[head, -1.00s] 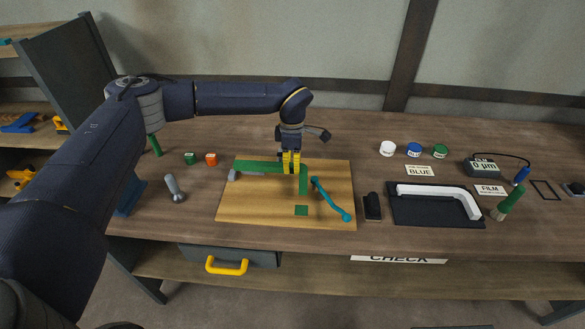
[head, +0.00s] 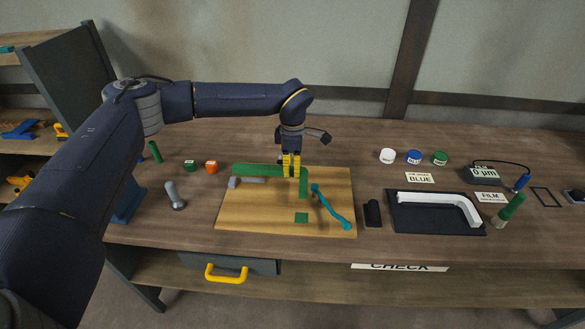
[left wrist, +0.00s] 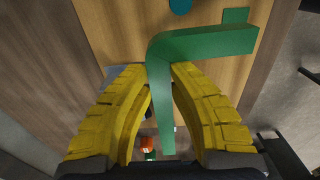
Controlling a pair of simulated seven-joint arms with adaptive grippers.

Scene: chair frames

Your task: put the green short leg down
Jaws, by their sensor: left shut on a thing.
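The green short leg (head: 252,170) is an L-shaped green bar. My left gripper (head: 291,172), with yellow fingers, is shut on it near its bend. In the head view it appears slightly above the wooden board (head: 262,212), with one arm towards the left and the shorter one towards the front. In the left wrist view the leg (left wrist: 205,43) passes between the fingertips of the left gripper (left wrist: 160,72). Any gap beneath it is hard to judge. My right gripper is not in view.
The board carries a grey block (head: 233,183), a green square (head: 301,217) and a teal lever (head: 330,207). A black tray (head: 410,223) with a white L-shaped piece (head: 445,199) lies to the right. Orange (head: 211,167) and green (head: 190,166) pots stand left.

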